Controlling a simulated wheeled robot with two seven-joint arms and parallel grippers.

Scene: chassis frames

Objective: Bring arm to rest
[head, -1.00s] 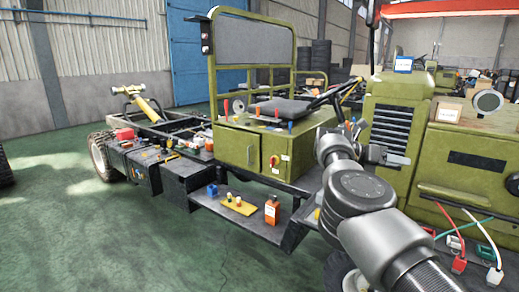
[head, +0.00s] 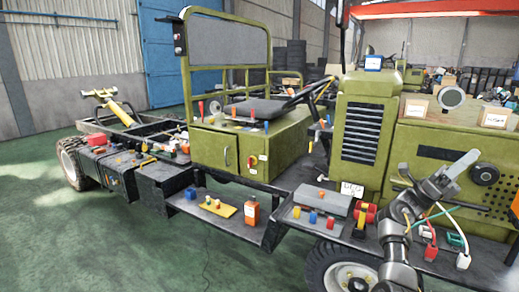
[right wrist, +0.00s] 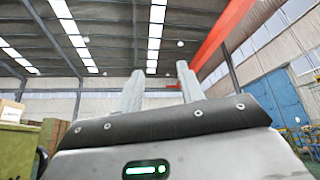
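My right gripper (head: 464,166) is raised at the right of the head view, in front of the green vehicle body. Its forearm stands nearly upright beneath it. In the right wrist view the two pale fingers (right wrist: 160,82) stand apart with nothing between them, against the roof and walls of the hall. The gripper looks empty. My left arm and left gripper are not in view.
A green vehicle chassis (head: 376,103) fills the middle and right. Its side shelf (head: 215,220) holds a yellow plate and an orange box (head: 251,211). Red, green and white connectors (head: 431,252) lie close beside my right arm. Green floor (head: 90,245) is clear at front left.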

